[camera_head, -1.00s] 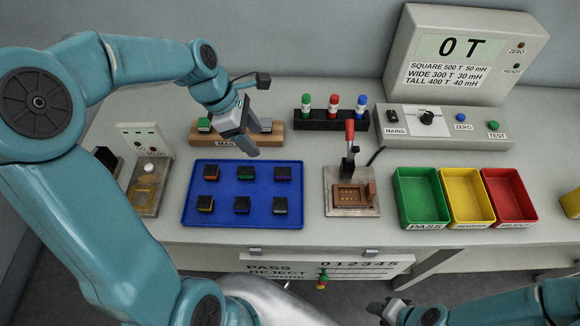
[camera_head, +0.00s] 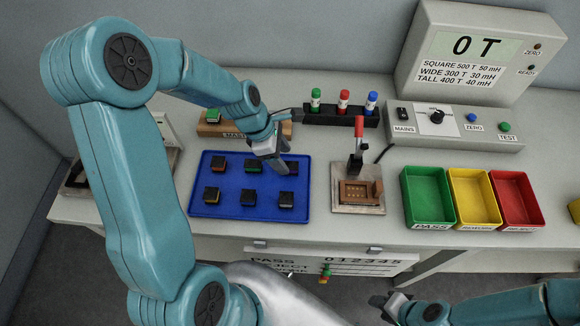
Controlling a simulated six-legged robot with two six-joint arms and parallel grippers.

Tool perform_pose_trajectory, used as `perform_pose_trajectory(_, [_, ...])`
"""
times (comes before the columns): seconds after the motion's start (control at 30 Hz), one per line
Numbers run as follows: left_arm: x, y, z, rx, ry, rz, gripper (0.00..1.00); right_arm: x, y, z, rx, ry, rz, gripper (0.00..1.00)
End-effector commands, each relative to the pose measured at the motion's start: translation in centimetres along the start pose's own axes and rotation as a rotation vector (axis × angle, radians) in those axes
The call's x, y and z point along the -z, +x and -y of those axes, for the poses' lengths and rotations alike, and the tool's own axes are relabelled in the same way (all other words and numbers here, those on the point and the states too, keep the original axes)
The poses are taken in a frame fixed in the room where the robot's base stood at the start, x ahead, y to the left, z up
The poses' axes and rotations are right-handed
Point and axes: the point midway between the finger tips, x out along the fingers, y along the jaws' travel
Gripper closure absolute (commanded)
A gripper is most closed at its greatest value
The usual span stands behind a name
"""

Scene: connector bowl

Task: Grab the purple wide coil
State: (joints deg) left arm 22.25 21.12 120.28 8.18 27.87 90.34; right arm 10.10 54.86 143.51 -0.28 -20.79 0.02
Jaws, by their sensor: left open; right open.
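A blue tray (camera_head: 225,210) holds several small black-topped coils in two rows. The back-right coil (camera_head: 291,168) showed a purple band earlier and is now partly hidden by my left gripper (camera_head: 277,164). The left gripper is open, pointing down over the tray's back right, close to that coil; I cannot tell whether it touches. The front-right coil (camera_head: 287,200) is dark, its band hard to read. My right gripper (camera_head: 389,306) is open and empty at the bottom, in front of the bench.
Other coils stand close by, including the green-banded one (camera_head: 253,166). A rack with colored cylinders (camera_head: 343,116) stands behind the tray. A lever fixture (camera_head: 358,195) is to its right, then green (camera_head: 428,198), yellow (camera_head: 473,198) and red (camera_head: 517,200) bins.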

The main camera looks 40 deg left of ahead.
Motion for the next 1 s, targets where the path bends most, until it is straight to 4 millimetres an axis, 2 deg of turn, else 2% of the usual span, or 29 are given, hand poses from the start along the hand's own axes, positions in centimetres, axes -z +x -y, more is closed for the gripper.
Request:
perform_pose_trajectory(0.23, [0.2,3.9,-0.1,0.003,0.000,0.000,0.40,0.0,-0.5,0.2,0.000,0.000,0.000,0.57])
perform_pose_trajectory(0.53, [0.2,4.4,-0.2,0.001,0.000,0.000,0.40,0.0,-0.5,0.2,0.000,0.000,0.000,0.57])
perform_pose_trajectory(0.7, [0.2,4.4,-0.2,0.001,0.000,0.000,0.96,0.0,-0.5,0.2,0.000,0.000,0.000,0.57])
perform_pose_trajectory(1.0, [0.2,4.3,-0.1,0.001,0.001,0.000,0.97,0.0,-0.5,0.2,0.000,0.000,0.000,0.57])
